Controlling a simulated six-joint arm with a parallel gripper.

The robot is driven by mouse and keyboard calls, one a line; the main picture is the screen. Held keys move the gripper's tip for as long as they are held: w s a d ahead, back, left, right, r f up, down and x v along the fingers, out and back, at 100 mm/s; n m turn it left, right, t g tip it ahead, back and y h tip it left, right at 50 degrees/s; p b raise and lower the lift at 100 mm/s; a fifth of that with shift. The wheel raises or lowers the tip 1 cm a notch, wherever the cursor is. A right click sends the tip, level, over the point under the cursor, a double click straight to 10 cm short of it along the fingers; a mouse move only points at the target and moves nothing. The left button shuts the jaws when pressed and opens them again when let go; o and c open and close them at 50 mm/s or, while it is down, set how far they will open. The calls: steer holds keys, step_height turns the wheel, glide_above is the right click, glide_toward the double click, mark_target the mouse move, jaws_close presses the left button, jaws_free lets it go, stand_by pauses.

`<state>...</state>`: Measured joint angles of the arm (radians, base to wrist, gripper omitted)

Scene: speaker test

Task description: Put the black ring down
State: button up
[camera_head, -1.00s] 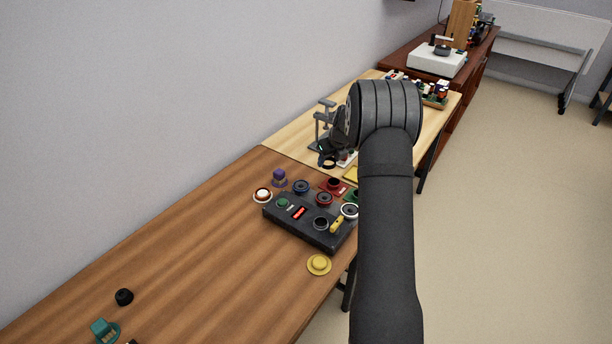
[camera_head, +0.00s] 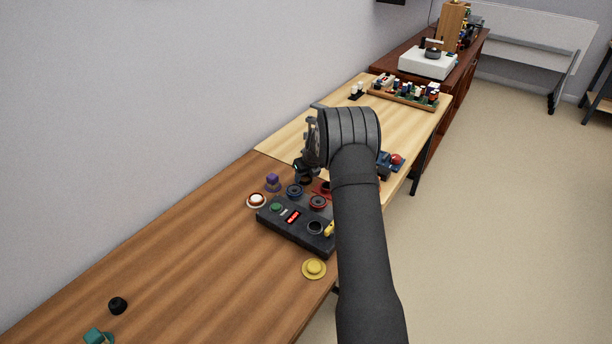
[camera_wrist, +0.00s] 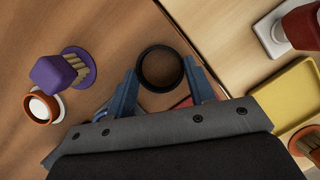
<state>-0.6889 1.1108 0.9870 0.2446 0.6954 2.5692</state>
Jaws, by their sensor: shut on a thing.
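The black ring (camera_wrist: 160,90) is between the two blue fingers of my gripper (camera_wrist: 160,76) in the wrist view. My gripper is shut on it. Through the ring's hole I see brown wood. In the head view my gripper (camera_head: 304,168) is over the far end of the brown table (camera_head: 200,240), near the seam with the pale table. The ring is small and dark there. I cannot tell its exact height above the table.
A dark box (camera_head: 290,232) with buttons and several coloured rings around it stand just in front. A purple piece (camera_wrist: 58,72) and an orange-and-white cup (camera_wrist: 42,107) are left of the ring. A yellow tray (camera_wrist: 288,95) lies to the right. Brown wood on the near left is mostly clear.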

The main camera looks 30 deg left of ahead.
steer(key=shift+f, duration=0.15)
steer(key=o, duration=0.9)
steer(key=v, duration=1.2)
